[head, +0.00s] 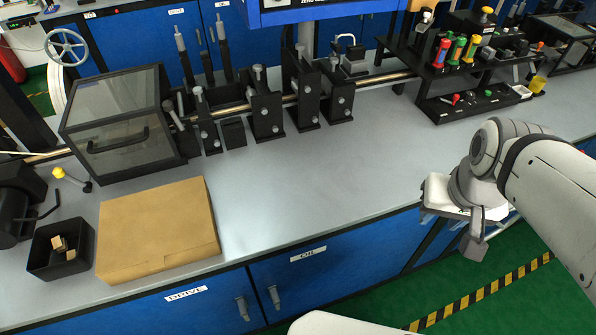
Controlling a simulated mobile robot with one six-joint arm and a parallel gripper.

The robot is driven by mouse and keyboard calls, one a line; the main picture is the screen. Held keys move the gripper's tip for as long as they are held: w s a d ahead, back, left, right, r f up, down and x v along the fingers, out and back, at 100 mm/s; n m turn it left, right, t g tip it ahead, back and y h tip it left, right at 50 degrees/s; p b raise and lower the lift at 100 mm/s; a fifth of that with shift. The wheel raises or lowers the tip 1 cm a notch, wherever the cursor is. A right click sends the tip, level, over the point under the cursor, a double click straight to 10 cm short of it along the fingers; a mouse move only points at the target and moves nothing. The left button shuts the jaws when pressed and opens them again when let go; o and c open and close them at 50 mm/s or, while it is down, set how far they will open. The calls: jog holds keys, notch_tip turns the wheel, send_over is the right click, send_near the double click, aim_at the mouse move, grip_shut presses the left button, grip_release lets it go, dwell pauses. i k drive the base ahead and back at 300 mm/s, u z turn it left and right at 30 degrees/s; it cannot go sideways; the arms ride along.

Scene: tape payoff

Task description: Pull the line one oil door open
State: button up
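The blue oil door (345,262), with a white "OIL" label (308,253), is on the front of the bench below the worktop. It looks shut. A grey handle (274,297) sits near its left edge. My gripper (473,246) hangs at the right, in front of the bench and past the right part of the oil door, well away from the handle. Only part of it shows, so I cannot tell whether it is open or shut. I see nothing held in it.
A blue door labelled "DRIVE" (185,293) adjoins on the left, with its own handle (242,309). A cardboard box (158,228) and a black bin (52,272) stand on the worktop (310,190). The green floor has a yellow-black stripe (485,292).

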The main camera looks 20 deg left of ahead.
aim_at(307, 278)
jog(key=z, duration=0.05)
jog(key=k, duration=2.4)
jog(key=u, duration=0.55)
jog(key=i, duration=1)
jog(key=u, duration=0.05)
